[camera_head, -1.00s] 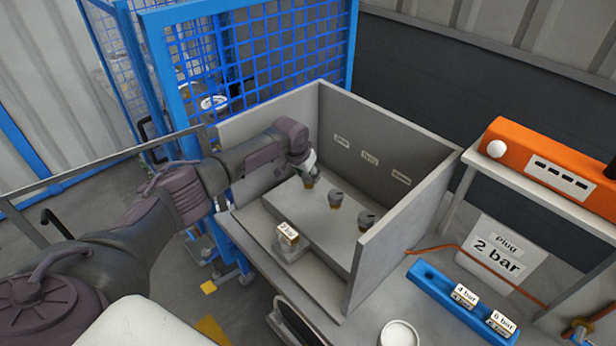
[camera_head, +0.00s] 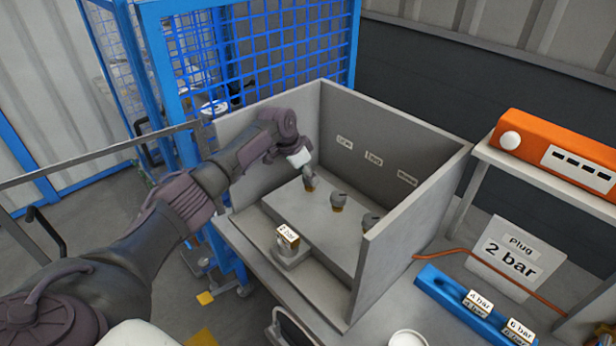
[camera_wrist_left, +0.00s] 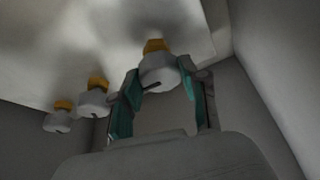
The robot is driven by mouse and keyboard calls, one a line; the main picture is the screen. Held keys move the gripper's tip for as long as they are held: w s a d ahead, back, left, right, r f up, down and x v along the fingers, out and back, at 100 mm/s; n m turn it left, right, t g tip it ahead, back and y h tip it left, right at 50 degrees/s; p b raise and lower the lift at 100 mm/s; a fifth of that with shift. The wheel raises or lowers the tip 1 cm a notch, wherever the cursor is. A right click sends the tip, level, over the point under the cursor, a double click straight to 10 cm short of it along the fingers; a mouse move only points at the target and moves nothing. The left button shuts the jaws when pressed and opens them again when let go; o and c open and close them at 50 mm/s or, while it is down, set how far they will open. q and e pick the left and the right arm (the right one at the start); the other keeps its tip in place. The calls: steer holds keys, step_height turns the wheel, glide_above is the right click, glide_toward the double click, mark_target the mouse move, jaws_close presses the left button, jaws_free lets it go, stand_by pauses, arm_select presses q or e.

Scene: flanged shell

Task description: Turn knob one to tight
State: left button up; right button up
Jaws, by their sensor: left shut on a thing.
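Three grey knobs with yellow-orange bases stand in a row on a raised grey block inside an open-topped grey box. The leftmost knob (camera_head: 309,183) is at my left gripper (camera_head: 307,172). In the left wrist view this knob (camera_wrist_left: 158,70) sits between the two teal fingers of my left gripper (camera_wrist_left: 163,83), which is shut on it. The middle knob (camera_head: 339,200) and the right knob (camera_head: 370,221) stand free; both also show at left in the wrist view. Three small wall labels (camera_head: 374,159) are too small to read. My right gripper is out of view.
The box's right wall (camera_head: 415,225) and back wall rise around the knobs. A 2 bar plug (camera_head: 288,236) stands on a small block in front. A blue rack (camera_head: 440,288) holds 4 bar and 6 bar plugs at right. An orange unit (camera_head: 555,150) sits on a shelf.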

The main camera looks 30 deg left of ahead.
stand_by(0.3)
arm_select(q)
steer(key=o, duration=1.1)
steer(key=shift+o, duration=0.2)
steer(key=v, duration=1.2)
